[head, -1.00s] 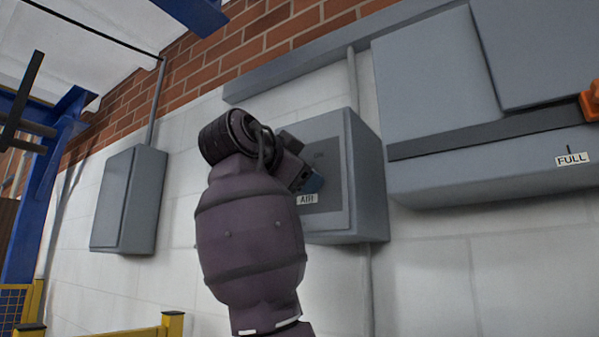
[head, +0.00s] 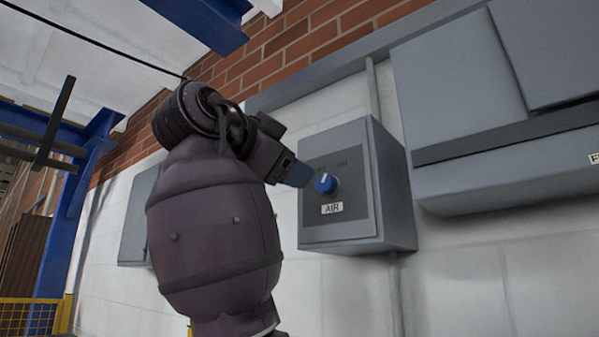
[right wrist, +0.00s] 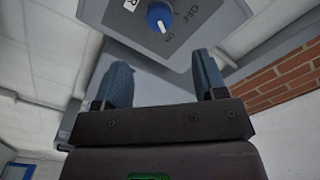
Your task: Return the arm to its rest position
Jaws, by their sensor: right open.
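My right arm rises in the middle of the head view, and its gripper (head: 300,174) points right toward a grey box on the wall. In the right wrist view the two blue fingers of the right gripper (right wrist: 162,84) stand wide apart with nothing between them. The grey AIR box (head: 398,205) carries a round blue knob (head: 326,183) above its AIR label (head: 332,208). In the right wrist view the blue knob (right wrist: 159,17) lies beyond the fingertips, apart from them, with ON and OFF marks beside it. My left gripper is out of view.
A larger grey cabinet (head: 455,80) hangs on the wall to the right. Another grey box (head: 136,215) is partly hidden behind my arm. A blue post (head: 70,220) and yellow mesh fence (head: 30,317) stand at the left.

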